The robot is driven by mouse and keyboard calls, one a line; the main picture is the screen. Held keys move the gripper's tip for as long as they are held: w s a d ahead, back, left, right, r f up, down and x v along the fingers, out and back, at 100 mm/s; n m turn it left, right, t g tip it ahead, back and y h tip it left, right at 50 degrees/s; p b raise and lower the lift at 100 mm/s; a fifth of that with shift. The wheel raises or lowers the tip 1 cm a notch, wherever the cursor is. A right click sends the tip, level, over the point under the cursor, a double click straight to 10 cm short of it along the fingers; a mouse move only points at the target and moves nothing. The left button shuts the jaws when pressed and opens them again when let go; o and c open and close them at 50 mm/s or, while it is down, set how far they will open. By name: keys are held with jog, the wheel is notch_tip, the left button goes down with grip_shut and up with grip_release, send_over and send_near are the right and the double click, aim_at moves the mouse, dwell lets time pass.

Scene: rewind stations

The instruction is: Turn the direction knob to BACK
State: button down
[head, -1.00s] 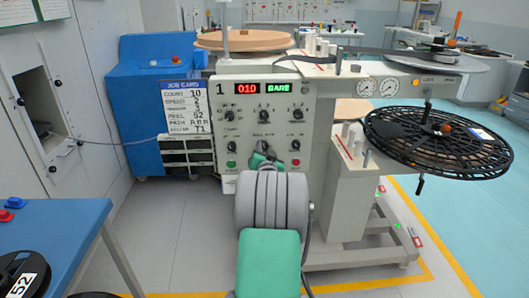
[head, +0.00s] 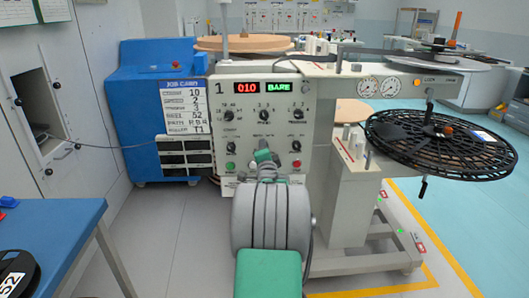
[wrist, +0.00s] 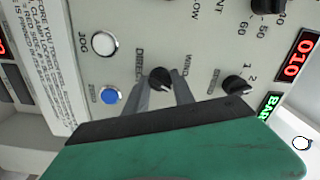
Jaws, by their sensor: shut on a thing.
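The direction knob (wrist: 160,76) is a small black knob on the grey control panel (head: 245,178), next to a partly covered label starting "DIREC". In the wrist view my gripper (wrist: 161,88) has one finger on each side of this knob and is shut on it. A light mark shows on the knob's lower right edge, but I cannot read which position it points to. In the head view my gripper (head: 263,152) is at the panel's lower middle and hides the knob.
Another black knob (wrist: 237,85), a blue button (wrist: 109,96) and a white JOG button (wrist: 103,43) sit close around my gripper. The panel display (head: 263,87) reads 010 and BARE. A job card (head: 182,108) hangs left. A black reel (head: 432,150) juts out right.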

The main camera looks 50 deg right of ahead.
jog(key=shift+m, duration=0.3)
jog(key=c, duration=1.1)
grip_release()
jog(key=shift+o, duration=0.2)
jog(key=v, duration=0.8)
jog(key=shift+p, duration=0.45)
